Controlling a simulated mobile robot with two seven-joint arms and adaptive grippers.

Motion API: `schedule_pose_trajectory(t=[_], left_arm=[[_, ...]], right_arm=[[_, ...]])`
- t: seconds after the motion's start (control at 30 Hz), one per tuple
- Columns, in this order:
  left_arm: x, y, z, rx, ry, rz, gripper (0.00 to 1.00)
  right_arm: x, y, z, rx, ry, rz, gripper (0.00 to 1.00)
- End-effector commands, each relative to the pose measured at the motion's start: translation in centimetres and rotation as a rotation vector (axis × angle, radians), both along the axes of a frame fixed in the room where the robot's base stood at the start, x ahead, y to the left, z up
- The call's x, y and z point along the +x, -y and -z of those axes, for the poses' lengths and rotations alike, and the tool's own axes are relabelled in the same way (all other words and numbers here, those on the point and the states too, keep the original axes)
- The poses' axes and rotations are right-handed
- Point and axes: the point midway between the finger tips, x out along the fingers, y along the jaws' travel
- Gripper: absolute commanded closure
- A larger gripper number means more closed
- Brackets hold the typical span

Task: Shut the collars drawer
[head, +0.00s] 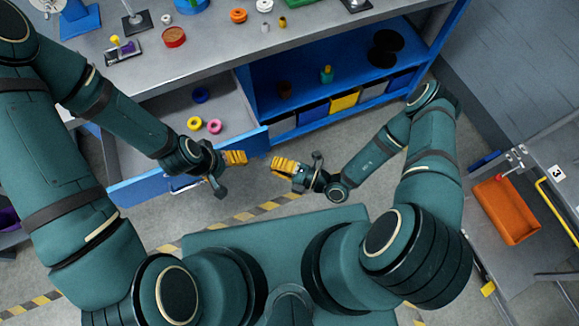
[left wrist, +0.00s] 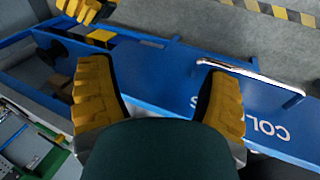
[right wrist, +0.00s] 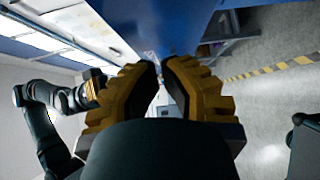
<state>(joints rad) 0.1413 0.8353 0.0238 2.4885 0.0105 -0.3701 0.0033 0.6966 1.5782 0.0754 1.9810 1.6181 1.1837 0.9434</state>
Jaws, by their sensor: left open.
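The collars drawer stands pulled out of the bench, its blue front (head: 158,172) facing me. Part of the lettering "COL" (left wrist: 268,130) shows on the front in the left wrist view, beside a silver bar handle (left wrist: 252,76). A dark blue ring (head: 200,95), a yellow ring (head: 194,123) and a pink ring (head: 214,126) lie inside. My left gripper (head: 237,157) is open and empty near the right end of the drawer front; I cannot tell if it touches. My right gripper (head: 282,165) is right of it, empty, its fingertips close together with a narrow gap.
The grey bench top (head: 222,48) carries several small parts. Right of the drawer is an open blue shelf (head: 262,80) with several bins, one yellow (head: 344,100). An orange tray (head: 506,210) lies on a side bench at right. The floor before the drawer has striped tape.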

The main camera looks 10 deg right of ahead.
Motion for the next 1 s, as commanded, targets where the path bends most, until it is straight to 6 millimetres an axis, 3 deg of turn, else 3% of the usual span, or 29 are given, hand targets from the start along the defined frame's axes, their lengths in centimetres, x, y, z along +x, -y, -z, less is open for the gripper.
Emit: schedule_pose_trajectory(t=[0.17, 0.43, 1.0], left_arm=[[0.0, 0.0, -0.3, -0.001, 0.0, 0.0, 0.22], [0.0, 0.0, -0.4, -0.001, -0.001, 0.0, 0.22], [0.0, 0.0, -0.2, -0.001, 0.0, 0.0, 0.22]], right_arm=[[1.8, -3.1, -0.1, 0.001, 0.002, -0.003, 1.0], [5.0, -3.8, 0.0, -0.002, 0.003, -0.002, 1.0], [5.9, -3.9, 0.0, -0.001, 0.003, -0.001, 1.0]])
